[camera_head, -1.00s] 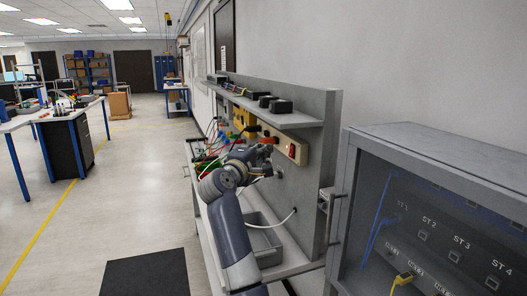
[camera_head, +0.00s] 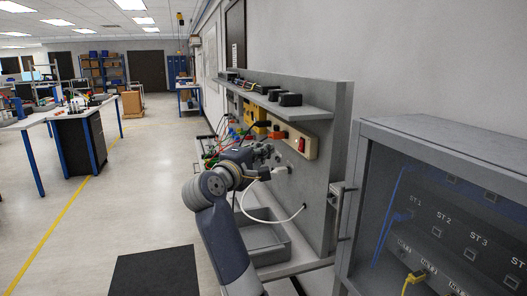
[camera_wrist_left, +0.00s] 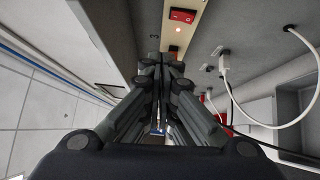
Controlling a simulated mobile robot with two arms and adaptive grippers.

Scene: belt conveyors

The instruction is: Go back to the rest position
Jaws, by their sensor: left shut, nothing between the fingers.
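My left gripper (camera_head: 268,154) is in front of the wall panel, just below and left of the beige power strip (camera_head: 311,146). In the left wrist view the gripper (camera_wrist_left: 163,62) has its fingers together with nothing between them. The strip's red switch (camera_head: 301,145) is uncovered; it also shows in the left wrist view (camera_wrist_left: 183,16), above the fingertips. A white plug (camera_head: 280,170) with a white cable is on the panel close by the gripper. My right gripper is not in view.
A shelf (camera_head: 300,111) with black boxes juts out above the strip. A grey tray (camera_head: 264,238) lies on the bench below my arm. A grey cabinet (camera_head: 440,136) stands at the right. Open floor (camera_head: 130,195) is at the left, with a dark mat (camera_head: 155,274).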

